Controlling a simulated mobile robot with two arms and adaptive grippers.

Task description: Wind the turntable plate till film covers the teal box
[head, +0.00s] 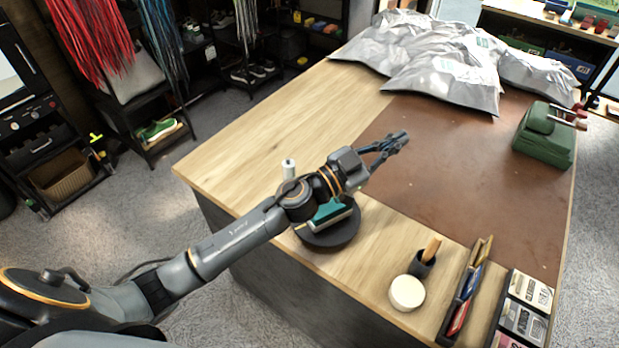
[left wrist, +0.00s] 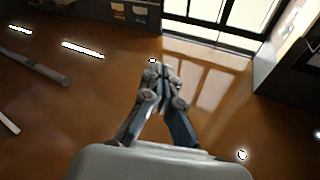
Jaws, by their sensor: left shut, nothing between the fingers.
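The dark round turntable plate (head: 322,239) sits at the table's front left edge. The teal box (head: 328,212) is on it, partly hidden behind my left arm. A white upright roll (head: 289,168), perhaps the film, stands just behind the plate and is partly hidden. I cannot tell whether any film is on the box. My left gripper (head: 403,138) is shut and empty, raised past the plate to the right, apart from the box. Its closed fingers also show in the left wrist view (left wrist: 161,72). My right gripper is not in view.
Silver bags (head: 440,65) lie at the back of the wooden table (head: 260,150). A green device (head: 545,135) stands at right on a brown mat (head: 450,180). A round white tub (head: 407,292), a dark holder (head: 421,265) and a narrow tray (head: 465,290) are at the front.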

